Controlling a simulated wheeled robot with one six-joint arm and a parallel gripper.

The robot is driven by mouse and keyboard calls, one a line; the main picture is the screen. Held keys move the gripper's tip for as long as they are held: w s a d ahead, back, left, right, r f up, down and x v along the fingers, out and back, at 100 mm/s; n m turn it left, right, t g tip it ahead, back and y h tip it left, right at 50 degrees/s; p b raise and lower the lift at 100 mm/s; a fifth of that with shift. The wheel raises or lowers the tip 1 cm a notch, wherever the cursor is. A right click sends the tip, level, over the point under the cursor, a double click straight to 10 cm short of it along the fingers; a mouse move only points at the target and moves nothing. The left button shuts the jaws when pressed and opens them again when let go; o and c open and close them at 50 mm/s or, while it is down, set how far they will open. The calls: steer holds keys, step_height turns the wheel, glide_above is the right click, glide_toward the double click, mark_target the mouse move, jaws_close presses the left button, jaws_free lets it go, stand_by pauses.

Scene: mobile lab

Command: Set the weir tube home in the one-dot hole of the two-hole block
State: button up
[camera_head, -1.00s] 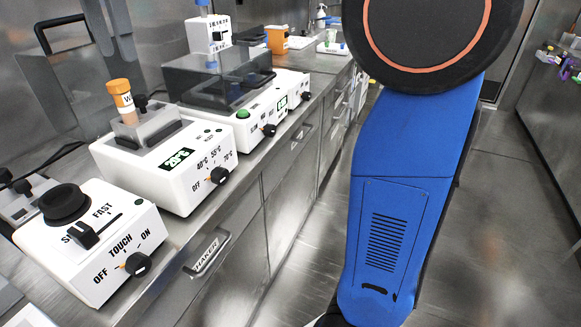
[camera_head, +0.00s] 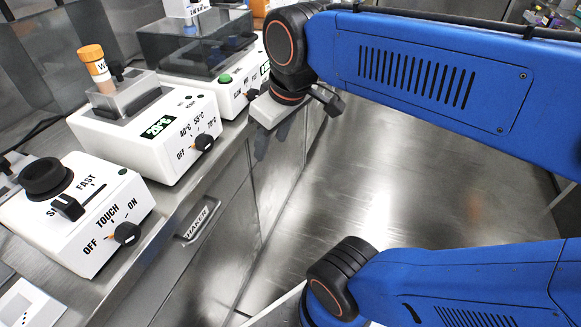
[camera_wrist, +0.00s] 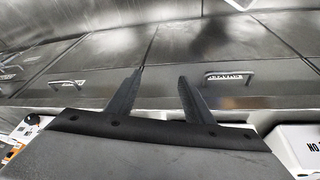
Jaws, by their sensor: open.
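The weir tube (camera_head: 93,62), with an orange cap and a white label marked W, stands upright at the grey block (camera_head: 125,97) on the white heater (camera_head: 150,140). Its lower end is hidden, so I cannot tell how deep it sits or in which hole. The block's holes and dots cannot be made out. My gripper (camera_head: 270,148) is open and empty, in front of the bench edge, right of the heater and well apart from the tube. In the wrist view, my gripper (camera_wrist: 160,80) has its two dark fingers spread with nothing between them.
A white touch mixer (camera_head: 80,215) with a black cup stands at the front left. A machine with a dark clear lid (camera_head: 195,45) stands behind the heater. The bench front has drawers with handles (camera_head: 197,222). The floor (camera_head: 390,190) on the right is clear.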

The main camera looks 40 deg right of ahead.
steer(key=s+d+f+m, duration=0.2)
steer(key=s+f+m, duration=0.1)
steer(key=f, duration=0.3)
steer(key=shift+s+f+t, duration=0.3)
steer(key=shift+s+f, duration=0.1)
stand_by(0.7)
